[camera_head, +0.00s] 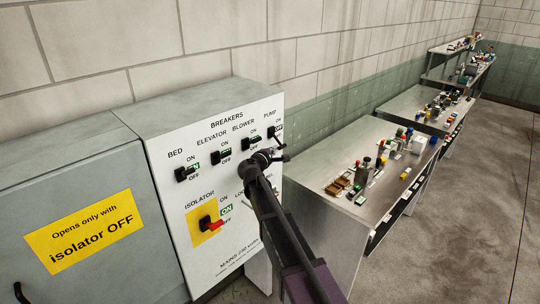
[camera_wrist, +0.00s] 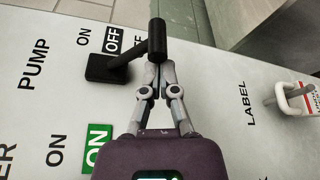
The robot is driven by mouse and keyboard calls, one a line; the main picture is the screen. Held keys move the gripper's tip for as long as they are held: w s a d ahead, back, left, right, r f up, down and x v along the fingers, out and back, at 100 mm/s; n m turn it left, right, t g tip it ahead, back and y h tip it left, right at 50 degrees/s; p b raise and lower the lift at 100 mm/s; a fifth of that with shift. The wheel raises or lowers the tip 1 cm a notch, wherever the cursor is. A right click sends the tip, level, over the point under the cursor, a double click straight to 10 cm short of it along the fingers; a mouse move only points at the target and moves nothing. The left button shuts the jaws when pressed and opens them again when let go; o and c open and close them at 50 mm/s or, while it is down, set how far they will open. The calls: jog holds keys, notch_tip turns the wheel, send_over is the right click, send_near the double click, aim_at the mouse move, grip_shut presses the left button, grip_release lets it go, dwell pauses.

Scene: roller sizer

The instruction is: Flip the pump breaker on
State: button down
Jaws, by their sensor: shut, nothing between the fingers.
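The pump breaker (camera_head: 272,133) is a black toggle at the upper right of the white breaker panel. In the wrist view its black lever (camera_wrist: 157,38) sticks out from a black base (camera_wrist: 106,68). The OFF label beside it is lit white on black, while its ON label (camera_wrist: 83,37) is plain; the lever leans to the OFF side. My gripper (camera_wrist: 157,68) is shut and empty, its fingertips right at the lever beneath its crossbar. I cannot tell whether they touch. In the head view my gripper (camera_head: 272,154) is just below the pump breaker.
Bed (camera_head: 185,173), elevator (camera_head: 221,156) and blower (camera_head: 253,141) breakers sit left of it with green ON labels. The isolator's red handle (camera_head: 216,225) is below. A metal table (camera_head: 330,150) with small objects stands right.

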jog(key=shift+w+d+f, duration=0.1)
jog(key=shift+w+d, duration=0.2)
jog(key=shift+w, duration=0.25)
jog(key=shift+s+a, duration=0.1)
jog(key=shift+a, duration=0.15)
jog(key=shift+d, duration=0.1)
